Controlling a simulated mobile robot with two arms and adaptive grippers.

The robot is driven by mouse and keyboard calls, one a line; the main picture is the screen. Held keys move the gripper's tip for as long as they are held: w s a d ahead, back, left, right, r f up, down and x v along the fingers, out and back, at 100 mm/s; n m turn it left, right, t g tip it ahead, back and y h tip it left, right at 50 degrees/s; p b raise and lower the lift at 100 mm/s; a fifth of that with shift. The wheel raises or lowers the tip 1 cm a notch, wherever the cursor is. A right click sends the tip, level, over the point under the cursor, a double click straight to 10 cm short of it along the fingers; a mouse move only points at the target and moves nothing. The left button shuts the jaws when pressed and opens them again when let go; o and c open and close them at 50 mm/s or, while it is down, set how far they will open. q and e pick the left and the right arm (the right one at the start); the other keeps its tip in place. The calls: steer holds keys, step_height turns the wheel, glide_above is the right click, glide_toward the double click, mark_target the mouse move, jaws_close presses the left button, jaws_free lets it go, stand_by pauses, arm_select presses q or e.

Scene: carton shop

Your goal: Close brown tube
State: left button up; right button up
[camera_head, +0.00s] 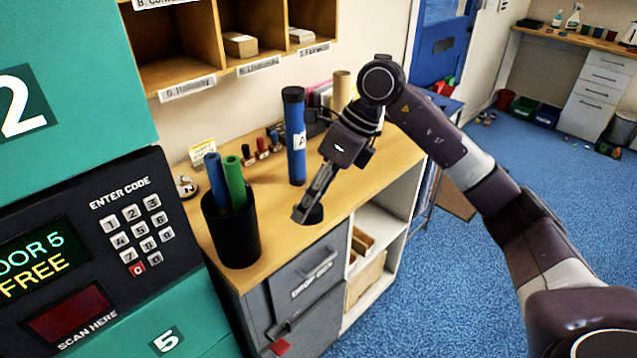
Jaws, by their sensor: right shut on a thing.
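The brown tube (341,88) stands upright at the back of the wooden counter, behind my right wrist. Its upper end shows no dark cap; its lower part is hidden by my arm. My right gripper (309,208) points down over the front of the counter, in front of the tube and to its left. It is shut on a small dark round piece that looks like a black cap (316,215). A blue tube (296,145) with a black cap on top stands upright left of my gripper. My left gripper is not in view.
A black cup (232,236) with blue and green rolls stands at the counter's left. Small stamps (262,148) line the wall. Wooden pigeonholes (185,80) hang above. A keypad panel (90,250) fills the left. Bare counter (375,172) lies right of my gripper.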

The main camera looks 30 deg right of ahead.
steer(key=s+a+f+n+g+h, duration=0.1)
steer(key=s+f+n+g+h, duration=0.1)
steer(key=s+n, duration=0.6)
steer(key=s+a+f+n+g+h, duration=0.1)
steer(key=s+f+n+g+h, duration=0.2)
steer(key=n, duration=1.7)
steer(key=shift+s+a+f+n+h, duration=0.15)
steer(key=shift+s+f+n+h, duration=0.4)
steer(key=shift+s+h, duration=1.65)
steer(key=shift+s+f+m+y, duration=0.15)
steer(key=shift+s+m+y, duration=0.1)
steer(key=shift+s+y, duration=0.15)
